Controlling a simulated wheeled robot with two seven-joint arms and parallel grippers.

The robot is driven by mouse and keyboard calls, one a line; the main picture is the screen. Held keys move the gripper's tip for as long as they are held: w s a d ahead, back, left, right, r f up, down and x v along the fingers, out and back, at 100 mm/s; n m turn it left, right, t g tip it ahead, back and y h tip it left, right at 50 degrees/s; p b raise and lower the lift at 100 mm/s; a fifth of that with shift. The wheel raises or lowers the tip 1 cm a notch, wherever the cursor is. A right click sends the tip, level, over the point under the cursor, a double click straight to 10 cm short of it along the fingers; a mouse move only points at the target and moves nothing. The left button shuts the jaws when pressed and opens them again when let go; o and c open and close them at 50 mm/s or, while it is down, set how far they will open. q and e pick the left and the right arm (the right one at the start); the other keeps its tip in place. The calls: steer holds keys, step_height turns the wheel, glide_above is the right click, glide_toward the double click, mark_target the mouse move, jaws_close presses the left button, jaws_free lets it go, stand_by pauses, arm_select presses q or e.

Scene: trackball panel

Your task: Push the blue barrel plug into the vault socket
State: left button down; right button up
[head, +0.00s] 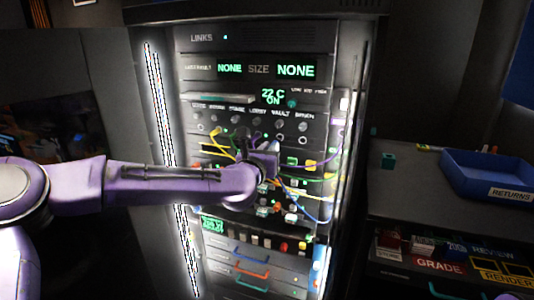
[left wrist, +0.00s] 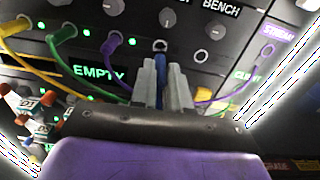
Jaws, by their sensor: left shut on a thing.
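My left gripper (head: 266,152) is at the front of the rack panel, just below the row of knobs. In the left wrist view its two grey fingers (left wrist: 162,85) are shut on the blue barrel plug (left wrist: 160,72), which stands between them and points up at the panel. The vault socket (left wrist: 160,45) is a dark ring under the VAULT knob, straight ahead of the plug's tip. Tip and socket nearly meet in the picture; I cannot tell whether the tip is inside. My right gripper is not in view.
Green (left wrist: 62,34), purple (left wrist: 110,42) and yellow (left wrist: 18,25) plugs sit in sockets to the left, their cables hanging close to the gripper. An open socket (left wrist: 200,56) lies to the right under BENCH. A blue returns tray (head: 490,172) stands on the right-hand counter.

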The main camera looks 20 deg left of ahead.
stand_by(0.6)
arm_select(q)
steer(key=shift+b, duration=0.3)
stand_by(0.4)
steer(key=shift+b, duration=0.3)
stand_by(0.4)
steer(key=shift+n+b, duration=0.3)
steer(key=shift+b, duration=0.05)
steer(key=shift+w, duration=0.2)
steer(key=shift+w, duration=0.35)
